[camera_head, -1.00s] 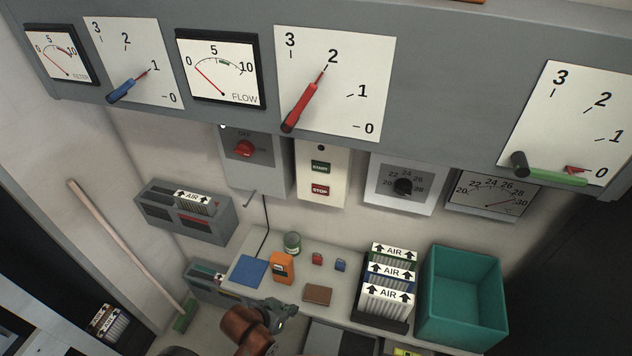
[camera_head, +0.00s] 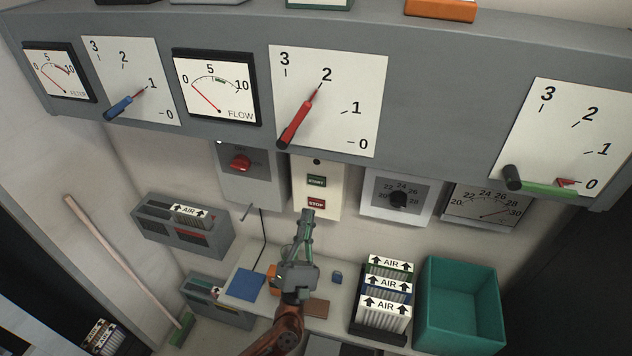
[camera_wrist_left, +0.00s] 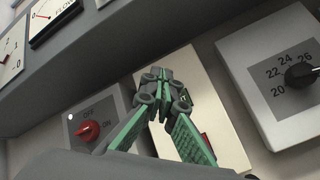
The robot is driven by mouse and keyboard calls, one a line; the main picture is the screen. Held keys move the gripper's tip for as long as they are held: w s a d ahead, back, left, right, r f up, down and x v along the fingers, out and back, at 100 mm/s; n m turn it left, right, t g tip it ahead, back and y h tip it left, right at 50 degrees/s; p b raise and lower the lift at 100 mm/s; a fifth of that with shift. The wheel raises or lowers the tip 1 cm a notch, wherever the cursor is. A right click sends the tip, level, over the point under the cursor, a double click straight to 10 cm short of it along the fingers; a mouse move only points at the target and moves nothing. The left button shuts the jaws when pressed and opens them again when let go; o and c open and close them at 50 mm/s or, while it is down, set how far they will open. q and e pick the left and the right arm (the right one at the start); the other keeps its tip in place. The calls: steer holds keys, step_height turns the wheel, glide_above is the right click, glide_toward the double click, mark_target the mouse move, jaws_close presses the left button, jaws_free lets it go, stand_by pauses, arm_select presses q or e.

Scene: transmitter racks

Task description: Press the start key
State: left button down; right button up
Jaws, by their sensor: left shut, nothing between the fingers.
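The green start key (camera_head: 316,181) is on a cream panel (camera_head: 329,206) on the wall, above the red stop key (camera_head: 316,203). My left gripper (camera_head: 308,214) is shut and empty, pointing up at the panel, with its tips just below and left of the stop key in the head view. I cannot tell whether the tips touch the panel. My right gripper is not in view.
A grey box with a red knob (camera_head: 240,163) is left of the panel, and a dial box (camera_head: 397,199) is right of it. A grey cabinet with gauges (camera_head: 420,90) overhangs above. Below are a shelf, AIR filters (camera_head: 386,290) and a teal bin (camera_head: 431,309).

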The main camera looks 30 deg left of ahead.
arm_select(q)
steer(key=shift+s+a+n+g+y, duration=0.1)
steer(key=shift+a+n+g+y, duration=0.35)
steer(key=shift+n+y, duration=0.75)
steer(key=shift+a+t+h, duration=0.15)
steer(key=shift+t+h, duration=0.1)
steer(key=shift+h, duration=0.05)
glide_toward(316, 177)
steer(key=shift+s+r+x, duration=0.15)
steer(key=shift+x, duration=0.75)
steer(key=shift+s+r+x, duration=0.15)
steer(key=shift+x, duration=0.8)
steer(key=shift+s+r+x, duration=0.15)
steer(key=shift+s+x, duration=0.05)
steer(key=shift+x, duration=0.7)
steer(key=shift+w, duration=0.1)
steer(key=shift+w, duration=0.3)
steer(key=shift+w+a, duration=0.1)
steer(key=shift+w, duration=0.35)
steer(key=shift+s, duration=0.9)
